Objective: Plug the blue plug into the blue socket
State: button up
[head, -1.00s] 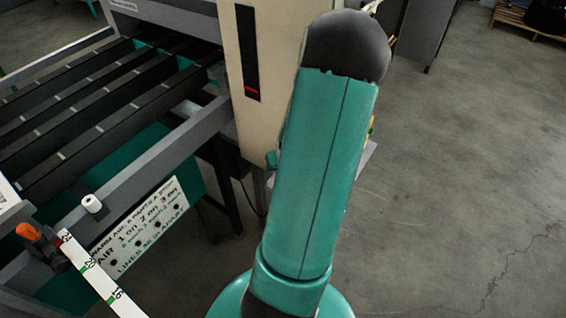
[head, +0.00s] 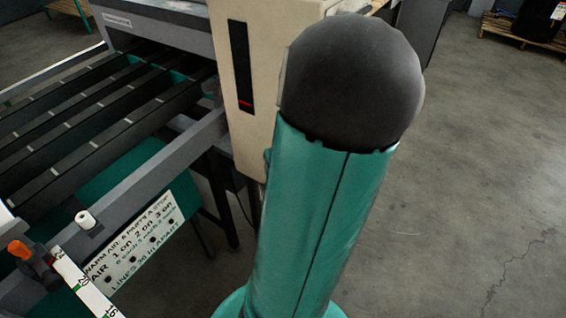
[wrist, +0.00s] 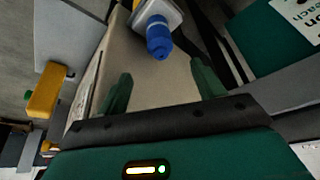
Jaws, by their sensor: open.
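In the wrist view, a blue cylindrical part (wrist: 158,38) sticks out from a pale grey square mount at the top middle. I cannot tell whether it is the blue plug or the blue socket; no second blue part shows. My gripper (wrist: 161,70) is open, its two green fingers set wide apart. The blue part appears in the gap just beyond the fingertips, and nothing is between the fingers. In the head view my own arm covers the middle, and neither the gripper nor any blue part shows there.
A yellow part (wrist: 45,90) stands left of my gripper. In the head view, a beige cabinet (head: 232,125) stands behind my arm, beside a machine with dark slats (head: 90,110). A white sign (head: 135,235) hangs on its side.

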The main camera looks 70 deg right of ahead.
jog(key=shift+v, duration=1)
jog(key=w+a+r+n+y, duration=0.1)
jog(key=w+a+r+n, duration=0.25)
jog(key=w+a, duration=0.6)
jog(key=w+a+r+n, duration=0.2)
jog(key=w+a+n, duration=0.3)
jog(key=a, duration=0.8)
jog(key=s+a+r+t+y, duration=0.1)
jog(key=s+a+r, duration=0.1)
jog(key=a+r, duration=0.4)
jog(key=s+a+r+t+y, duration=0.1)
jog(key=s+a+r, duration=0.1)
jog(key=a+r, duration=0.5)
jog(key=a, duration=0.4)
jog(key=shift+w+n, duration=0.1)
jog(key=shift+n, duration=0.15)
